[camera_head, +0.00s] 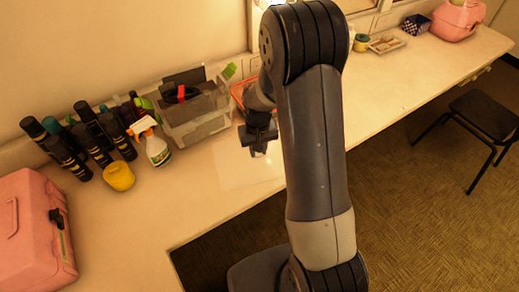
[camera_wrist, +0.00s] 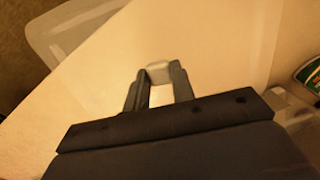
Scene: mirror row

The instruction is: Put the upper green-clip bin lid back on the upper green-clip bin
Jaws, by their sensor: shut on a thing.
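My gripper (camera_head: 259,141) hangs over the table, right of the clear bins. In the wrist view my gripper (camera_wrist: 158,85) is shut on a small pale handle. The handle seems to belong to a large translucent lid (camera_wrist: 75,28), whose rounded corner reaches past the table edge. The lid (camera_head: 235,174) shows only faintly in the head view, below my gripper; I cannot tell whether it touches the table. The stacked clear bins (camera_head: 200,128) stand against the wall, with dark items and a red one in the top. A green piece (camera_head: 229,71) shows at their back right.
A spray bottle (camera_head: 157,150), a yellow jar (camera_head: 119,177) and several dark bottles (camera_head: 92,127) stand left of the bins. A pink case (camera_head: 36,232) sits at the near left. An orange-red basket (camera_head: 240,92) is partly behind my arm. The table (camera_head: 405,75) has free room to the right.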

